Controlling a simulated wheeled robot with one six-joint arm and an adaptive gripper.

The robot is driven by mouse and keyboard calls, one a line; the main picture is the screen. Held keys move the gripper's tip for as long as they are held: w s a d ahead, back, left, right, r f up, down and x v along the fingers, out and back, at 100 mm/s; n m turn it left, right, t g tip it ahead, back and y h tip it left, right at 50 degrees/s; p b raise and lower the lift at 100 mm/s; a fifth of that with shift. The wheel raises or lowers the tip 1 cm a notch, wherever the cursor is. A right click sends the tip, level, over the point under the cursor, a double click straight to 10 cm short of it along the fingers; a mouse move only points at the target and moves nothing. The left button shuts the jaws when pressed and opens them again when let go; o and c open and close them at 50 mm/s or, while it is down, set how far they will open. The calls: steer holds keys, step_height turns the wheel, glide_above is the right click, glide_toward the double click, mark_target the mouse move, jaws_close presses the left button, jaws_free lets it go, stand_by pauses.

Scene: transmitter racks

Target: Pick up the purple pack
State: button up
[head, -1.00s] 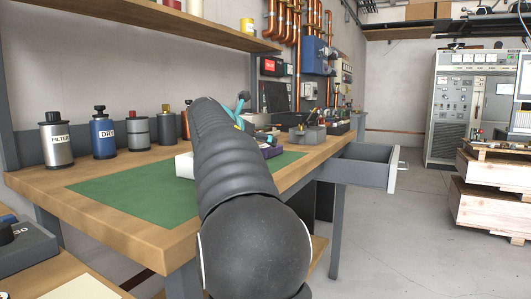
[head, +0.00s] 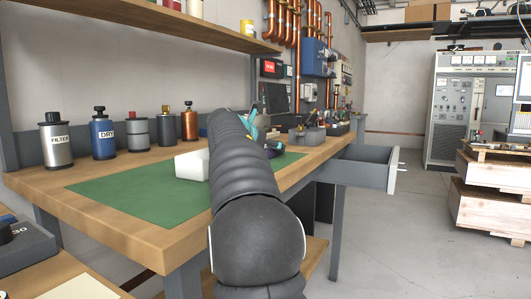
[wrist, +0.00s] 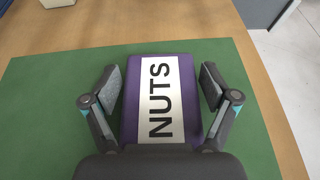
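The purple pack (wrist: 187,111) lies on the green mat (wrist: 40,113) in the wrist view, with a white label reading NUTS. My gripper (wrist: 160,88) is open, with one finger on each side of the pack. A gap shows between each finger and the pack's sides. The near end of the pack is hidden by the gripper body. In the head view my arm covers most of the pack, and only a small dark purple part shows beside the arm. My gripper (head: 262,138) is mostly hidden there too.
A white block (head: 191,166) sits on the mat left of my arm. Several canisters, including FILTER (head: 56,140) and DRY (head: 103,134), line the back of the bench. A grey open drawer (head: 355,170) sticks out at the right. Small bins (head: 307,135) stand farther back.

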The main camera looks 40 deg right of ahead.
steer(key=c, duration=0.7)
steer(key=shift+c, duration=0.2)
steer(key=shift+r, duration=0.2)
